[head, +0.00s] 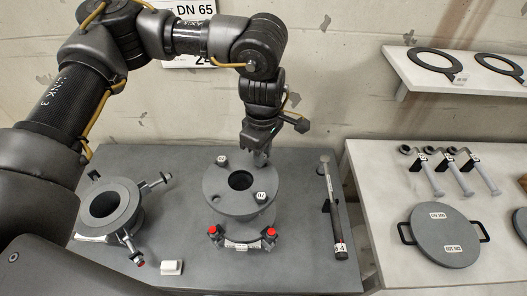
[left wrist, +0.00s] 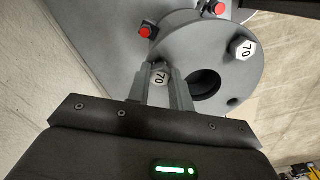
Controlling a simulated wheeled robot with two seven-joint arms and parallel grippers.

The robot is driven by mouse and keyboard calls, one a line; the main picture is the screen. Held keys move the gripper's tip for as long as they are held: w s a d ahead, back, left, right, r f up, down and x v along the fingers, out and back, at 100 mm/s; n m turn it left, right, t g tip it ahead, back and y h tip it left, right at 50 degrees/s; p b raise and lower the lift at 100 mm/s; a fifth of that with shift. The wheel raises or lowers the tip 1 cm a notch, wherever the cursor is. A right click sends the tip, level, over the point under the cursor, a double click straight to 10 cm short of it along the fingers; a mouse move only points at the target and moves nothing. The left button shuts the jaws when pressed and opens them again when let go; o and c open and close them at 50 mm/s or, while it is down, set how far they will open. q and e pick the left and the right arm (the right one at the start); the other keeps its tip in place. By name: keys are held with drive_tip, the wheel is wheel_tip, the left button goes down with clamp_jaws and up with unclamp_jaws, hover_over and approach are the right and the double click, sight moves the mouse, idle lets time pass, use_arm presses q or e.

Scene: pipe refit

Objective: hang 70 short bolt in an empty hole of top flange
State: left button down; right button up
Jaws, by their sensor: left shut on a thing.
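The top flange (head: 236,205) is the upper grey disc of the upright pipe piece at mid-table. A bolt marked 70 (head: 261,196) stands in its front right; it also shows in the left wrist view (left wrist: 243,48). Another bolt (head: 221,160) stands at its back left. An empty hole (head: 214,198) shows at its front left. My left gripper (head: 261,161) is at the flange's back right edge, shut on a short bolt marked 70 (left wrist: 159,77). Whether that bolt's shank is in a hole is hidden. My right gripper is out of view.
A flanged piece (head: 84,207) with swing bolts lies on the left. A tool (head: 332,205) lies right of the pipe. Red-capped bolts (head: 271,232) sit at the pipe's lower flange.

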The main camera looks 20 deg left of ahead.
use_arm(q)
drive_tip(key=c, duration=0.7)
unclamp_jaws()
drive_tip(key=shift+r, duration=0.2)
drive_tip(key=shift+r+p, duration=0.4)
drive_tip(key=shift+p, duration=0.05)
drive_tip(key=shift+r, duration=0.1)
drive_tip(key=shift+r+p, duration=2.25)
drive_tip(key=shift+r, duration=0.7)
drive_tip(key=shift+d+f, duration=0.1)
